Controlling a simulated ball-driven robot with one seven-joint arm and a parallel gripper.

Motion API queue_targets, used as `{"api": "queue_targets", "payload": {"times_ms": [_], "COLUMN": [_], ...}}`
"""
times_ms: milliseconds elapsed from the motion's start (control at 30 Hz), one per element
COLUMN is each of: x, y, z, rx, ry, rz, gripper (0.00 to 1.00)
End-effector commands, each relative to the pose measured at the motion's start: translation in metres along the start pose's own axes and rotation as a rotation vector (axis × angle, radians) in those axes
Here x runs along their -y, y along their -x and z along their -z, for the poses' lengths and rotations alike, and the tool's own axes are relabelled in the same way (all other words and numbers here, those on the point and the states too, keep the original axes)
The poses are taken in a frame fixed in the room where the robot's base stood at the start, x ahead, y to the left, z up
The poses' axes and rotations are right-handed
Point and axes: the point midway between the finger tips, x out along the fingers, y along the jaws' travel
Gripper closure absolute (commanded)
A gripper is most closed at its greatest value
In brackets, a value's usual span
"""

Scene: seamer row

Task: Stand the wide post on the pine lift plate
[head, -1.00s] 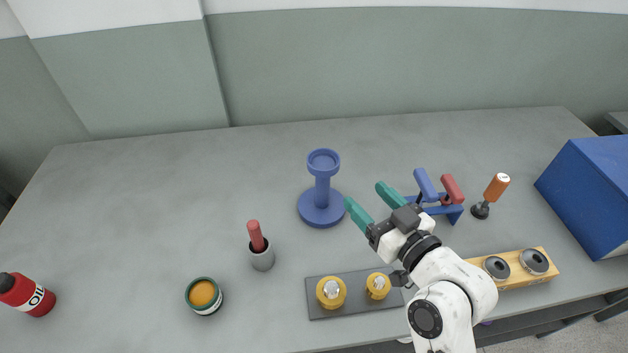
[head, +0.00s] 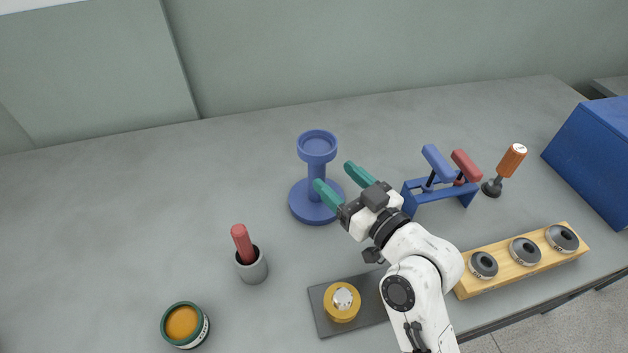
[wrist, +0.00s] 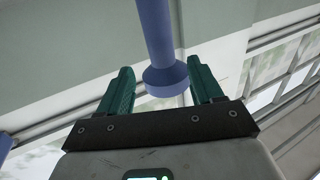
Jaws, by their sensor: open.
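A tall blue post (head: 317,147) stands upright on the grey table, with a wide round foot, a slim stem and a cup-shaped top. My gripper (head: 334,174) is open, its teal fingers pointing at the post from the right, close to its stem. In the wrist view the blue post (wrist: 158,35) appears between and beyond the open fingers (wrist: 163,82); contact cannot be told. A pine-coloured wooden block (head: 492,283) lies at the right, bearing three grey rings. No thing clearly shows itself as a lift plate.
A grey cup (head: 252,268) holds a red peg, with a green-rimmed tin (head: 184,322) nearby. A dark plate (head: 322,310) bears a yellow knob. A blue rack (head: 440,197), an orange-handled tool (head: 511,160) and a blue box (head: 592,165) are at right. The back left is clear.

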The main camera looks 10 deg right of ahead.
Motion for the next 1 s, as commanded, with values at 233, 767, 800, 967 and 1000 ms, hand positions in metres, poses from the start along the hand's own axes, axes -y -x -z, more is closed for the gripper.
{"api": "queue_targets", "payload": {"times_ms": [233,767,800,967,1000], "x": [0.001,0.003,0.003,0.003,0.003], "y": [-0.026,-0.068,-0.068,-0.068,-0.068], "z": [0.005,0.004,0.004,0.004,0.004], "rx": [-0.001,0.0,0.0,0.0,0.0], "ry": [0.0,0.0,0.0,0.0,0.0], "rz": [0.001,0.0,0.0,0.0,0.0], "gripper": [0.34,0.34,0.34,0.47,0.51]}}
